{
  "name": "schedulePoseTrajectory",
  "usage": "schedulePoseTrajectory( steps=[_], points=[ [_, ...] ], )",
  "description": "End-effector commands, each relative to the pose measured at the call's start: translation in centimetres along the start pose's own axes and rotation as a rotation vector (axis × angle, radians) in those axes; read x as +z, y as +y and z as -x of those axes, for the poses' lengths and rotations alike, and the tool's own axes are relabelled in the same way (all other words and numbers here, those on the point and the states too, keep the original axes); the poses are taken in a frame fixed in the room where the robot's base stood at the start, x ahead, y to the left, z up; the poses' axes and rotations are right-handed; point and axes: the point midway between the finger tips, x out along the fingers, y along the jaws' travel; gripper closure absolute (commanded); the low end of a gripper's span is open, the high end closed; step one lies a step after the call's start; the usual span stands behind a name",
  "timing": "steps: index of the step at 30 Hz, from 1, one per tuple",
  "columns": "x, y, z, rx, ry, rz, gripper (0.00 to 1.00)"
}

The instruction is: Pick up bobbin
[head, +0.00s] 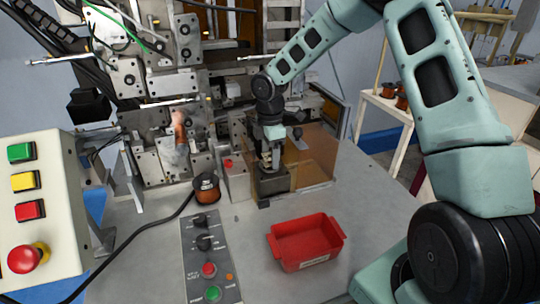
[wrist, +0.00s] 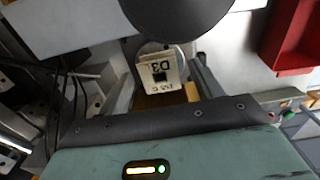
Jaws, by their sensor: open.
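A copper-wound bobbin (head: 206,188) with dark ends stands on the grey bench in the head view, in front of the winding machine. My gripper (head: 270,158) is to its right and farther back, apart from it, pointing down over a dark block (head: 270,182). In the wrist view my gripper (wrist: 164,84) is open, its fingers spread either side of a pale piece marked D3 (wrist: 159,73) with a dark square hole. I cannot tell whether the fingers touch this piece. A large dark round shape covers the top of the wrist view.
A red tray (head: 305,243) stands at the front right; it also shows in the wrist view (wrist: 293,38). A control panel (head: 210,258) with knobs, a button box (head: 40,215) and a black cable lie left. An amber guard (head: 312,160) stands beside my gripper.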

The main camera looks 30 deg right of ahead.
Motion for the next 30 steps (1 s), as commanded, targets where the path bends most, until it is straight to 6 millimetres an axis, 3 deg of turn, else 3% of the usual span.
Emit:
schedulePoseTrajectory(
  steps=[10,15,25,30],
  points=[
    [0.0,0.0,-1.0,0.001,0.0,0.0,0.35],
    [0.0,0.0,-1.0,0.001,0.0,0.0,0.82],
    [0.0,0.0,-0.7,0.002,0.0,-0.001,0.82],
    [0.0,0.1,1.4,0.006,0.0,-0.003,0.82]
  ],
)
